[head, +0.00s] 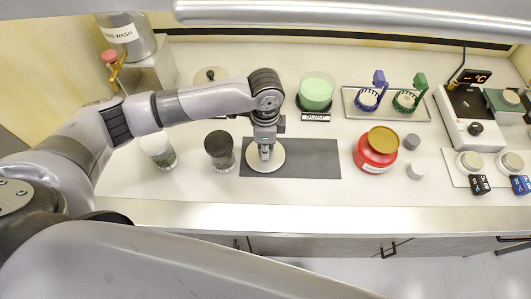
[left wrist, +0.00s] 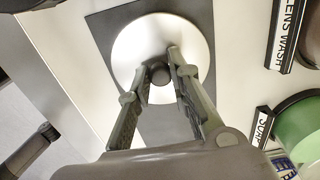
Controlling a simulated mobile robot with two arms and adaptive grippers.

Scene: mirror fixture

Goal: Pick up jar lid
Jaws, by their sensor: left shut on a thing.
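The jar lid (head: 252,163) is a pale round disc with a small dark knob. It is over the dark grey mat (head: 315,170); I cannot tell if it rests on it. My left gripper (head: 265,151) comes down on the lid from above. In the left wrist view its two fingers (left wrist: 160,73) are shut on the knob in the middle of the lid (left wrist: 133,48). Part of the lid is hidden behind the fingers. My right gripper is not in view.
Left of the mat stand a dark-topped jar (head: 219,146) and a white-topped jar (head: 156,145). A green-filled beaker (head: 316,92) stands behind the mat. The front counter strip is clear.

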